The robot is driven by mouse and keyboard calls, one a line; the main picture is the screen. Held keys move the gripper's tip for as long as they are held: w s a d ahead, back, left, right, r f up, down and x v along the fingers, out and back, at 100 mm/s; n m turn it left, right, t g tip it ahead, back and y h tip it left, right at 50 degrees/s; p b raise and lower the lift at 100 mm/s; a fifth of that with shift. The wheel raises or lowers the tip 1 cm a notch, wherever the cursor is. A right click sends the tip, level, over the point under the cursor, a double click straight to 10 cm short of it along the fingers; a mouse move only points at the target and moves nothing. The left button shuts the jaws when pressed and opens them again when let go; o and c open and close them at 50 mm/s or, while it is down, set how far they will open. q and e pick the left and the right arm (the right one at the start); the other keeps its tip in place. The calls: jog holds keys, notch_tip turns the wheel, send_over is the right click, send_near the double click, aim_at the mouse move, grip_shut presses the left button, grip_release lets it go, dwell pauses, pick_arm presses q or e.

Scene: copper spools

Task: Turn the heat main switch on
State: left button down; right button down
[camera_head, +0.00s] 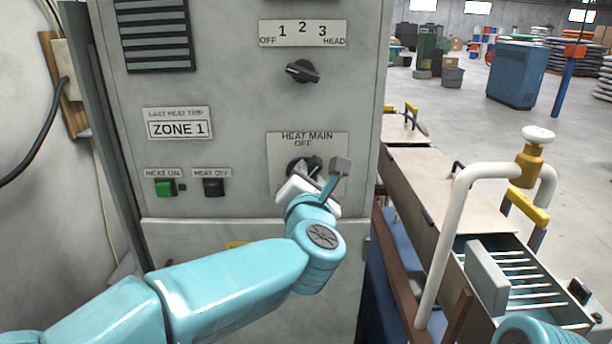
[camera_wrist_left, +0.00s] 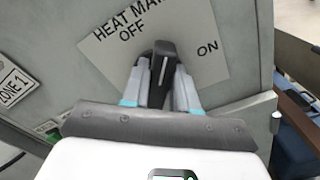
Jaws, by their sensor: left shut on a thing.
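The heat main switch is a black rotary knob (camera_head: 305,165) on a pale plate (camera_head: 278,150) marked HEAT MAIN and OFF, on the grey cabinet. In the left wrist view the knob (camera_wrist_left: 163,50) sits between the two fingers, its narrow end pointing between the OFF label (camera_wrist_left: 131,32) and the ON label (camera_wrist_left: 208,47). My left gripper (camera_head: 299,178) is shut on the knob, and its fingers (camera_wrist_left: 164,85) touch both sides. In the head view my gripper and wrist hide the ON label and the knob's lower part. My right gripper does not show.
Above is another rotary knob (camera_head: 302,71) under a 1-2-3 plate. A green HEAT ON button (camera_head: 165,188) and a black HEAT OFF button (camera_head: 213,188) sit to the left. A white rail (camera_head: 440,240) and an open rack (camera_head: 525,280) stand right of the cabinet.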

pick_arm(q)
jog(key=shift+d+f+m+p, duration=0.15)
jog(key=shift+m+p, duration=0.25)
jog(key=shift+m, duration=1.25)
jog(key=shift+f+m+p, duration=0.2)
jog(key=shift+m+p, duration=0.15)
jog(key=shift+m, duration=1.35)
jog(key=shift+d+f+m+p, duration=0.15)
jog(key=shift+m+p, duration=0.25)
jog(key=shift+m, duration=1.25)
jog(key=c, duration=1)
grip_release()
jog(key=shift+o, duration=0.2)
jog(key=s+b, duration=0.3)
jog(key=s, duration=1.3)
jog(key=shift+s, duration=0.2)
jog(key=shift+a, duration=0.1)
